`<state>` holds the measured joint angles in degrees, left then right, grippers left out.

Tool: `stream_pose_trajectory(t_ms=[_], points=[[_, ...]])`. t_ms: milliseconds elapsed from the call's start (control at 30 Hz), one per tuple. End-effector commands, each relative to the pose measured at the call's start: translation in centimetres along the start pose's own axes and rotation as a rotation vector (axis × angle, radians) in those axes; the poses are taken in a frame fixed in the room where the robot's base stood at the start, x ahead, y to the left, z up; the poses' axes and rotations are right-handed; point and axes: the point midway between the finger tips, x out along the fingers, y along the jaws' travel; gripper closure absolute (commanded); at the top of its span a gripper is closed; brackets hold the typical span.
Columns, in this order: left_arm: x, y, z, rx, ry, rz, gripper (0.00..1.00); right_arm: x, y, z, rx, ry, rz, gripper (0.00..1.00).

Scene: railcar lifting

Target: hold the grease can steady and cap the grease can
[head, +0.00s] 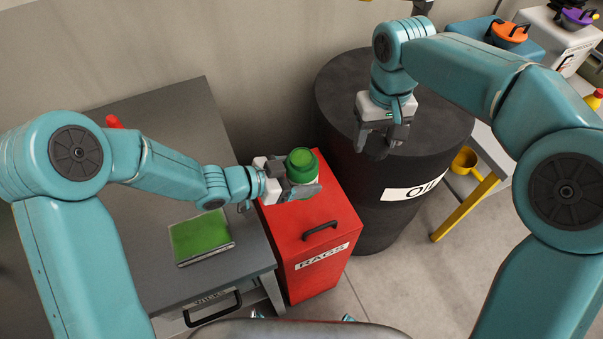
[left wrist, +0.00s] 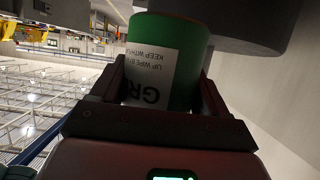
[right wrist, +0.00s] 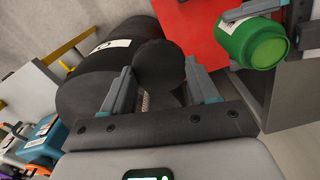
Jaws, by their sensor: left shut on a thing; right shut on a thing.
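The green grease can (head: 301,165) is in my left gripper (head: 300,188), held upright above the red bin. Its lighter green round top shows in the head view and in the right wrist view (right wrist: 262,45). In the left wrist view the can (left wrist: 180,50) sits between both fingers, its white label upside down. My right gripper (head: 382,146) points down in front of the black drum. In the right wrist view its fingers close on a dark round cap (right wrist: 158,66). The cap is apart from the can, to its right in the head view, and hard to make out there against the drum.
The red RAGS bin (head: 313,232) stands below the can. The black OIL drum (head: 345,95) stands behind to the right. A grey bench (head: 160,110) at left bears a green pad (head: 200,237). A yellow-legged table (head: 466,207) with a yellow cup (head: 464,160) stands at right.

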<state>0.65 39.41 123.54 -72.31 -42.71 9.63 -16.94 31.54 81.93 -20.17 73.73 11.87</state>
Motion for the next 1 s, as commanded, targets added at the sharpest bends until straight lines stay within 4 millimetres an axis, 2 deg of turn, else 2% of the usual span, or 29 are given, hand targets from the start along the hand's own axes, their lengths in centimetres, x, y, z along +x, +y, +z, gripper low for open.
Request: stream_pose_trajectory(t_ms=[33, 200, 400, 600, 1000], points=[[0.0, 0.0, -0.1, 0.001, 0.002, 0.0, 0.8, -1.0, -1.8, -0.7, -0.035, 0.004, 0.001, 0.74], [0.0, 0.0, -0.1, 0.001, 0.002, 0.0, 0.8, -3.5, -7.6, -2.1, -0.132, 0.001, 0.002, 0.74], [0.0, 0.0, -0.1, 0.001, 0.002, 0.0, 0.8, -4.4, -12.6, -2.2, -0.223, -0.001, 0.003, 0.74], [0.0, 0.0, -0.1, 0.001, 0.002, 0.0, 0.8, -4.5, -14.4, -1.8, -0.261, 0.0, 0.003, 0.74], [0.0, 0.0, -0.1, 0.001, 0.002, 0.0, 0.8, -4.2, -14.4, -1.7, -0.261, -0.002, 0.004, 0.74]])
